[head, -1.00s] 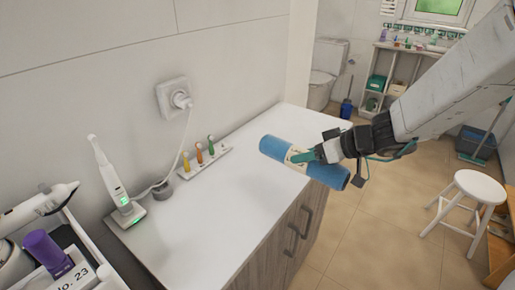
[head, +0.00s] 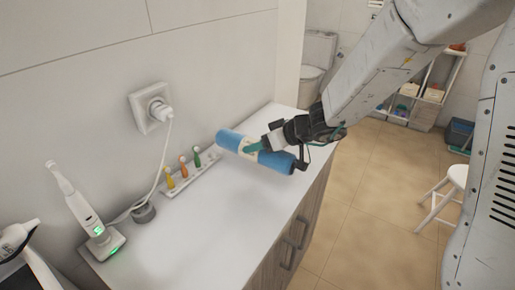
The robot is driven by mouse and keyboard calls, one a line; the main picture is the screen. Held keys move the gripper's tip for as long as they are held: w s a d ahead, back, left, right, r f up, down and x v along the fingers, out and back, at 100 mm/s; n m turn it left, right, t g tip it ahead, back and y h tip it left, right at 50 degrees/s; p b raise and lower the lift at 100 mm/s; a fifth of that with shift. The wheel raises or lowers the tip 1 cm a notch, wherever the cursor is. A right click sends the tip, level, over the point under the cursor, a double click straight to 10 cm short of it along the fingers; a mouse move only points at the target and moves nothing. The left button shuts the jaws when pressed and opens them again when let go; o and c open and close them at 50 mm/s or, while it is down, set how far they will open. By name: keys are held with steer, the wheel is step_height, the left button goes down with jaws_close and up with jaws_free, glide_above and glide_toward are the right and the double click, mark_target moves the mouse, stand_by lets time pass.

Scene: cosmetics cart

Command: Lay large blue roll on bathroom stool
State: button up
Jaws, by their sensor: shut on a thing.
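The large blue roll (head: 231,141) has a pale band around its middle and lies roughly level in my gripper (head: 262,147). My gripper is shut on the roll near its middle and holds it over the white cabinet top. Whether the roll touches the top I cannot tell. The white round stool (head: 459,178) stands on the floor at the right edge of the head view. Part of its seat and legs is hidden behind my own body, and it is well apart from the roll.
On the white cabinet top (head: 215,235) stand an electric toothbrush on its charger (head: 85,215) and a holder (head: 192,178) with small coloured brush heads. A wall socket (head: 152,107) has a cable. A shelf (head: 437,90) and toilet (head: 317,60) are behind. The tiled floor (head: 365,215) is clear.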

steer(key=shift+f, duration=1)
steer(key=shift+f, duration=0.15)
steer(key=o, duration=1.2)
steer(key=shift+d+r, duration=0.1)
steer(key=shift+r, duration=0.1)
steer(key=v, duration=1.2)
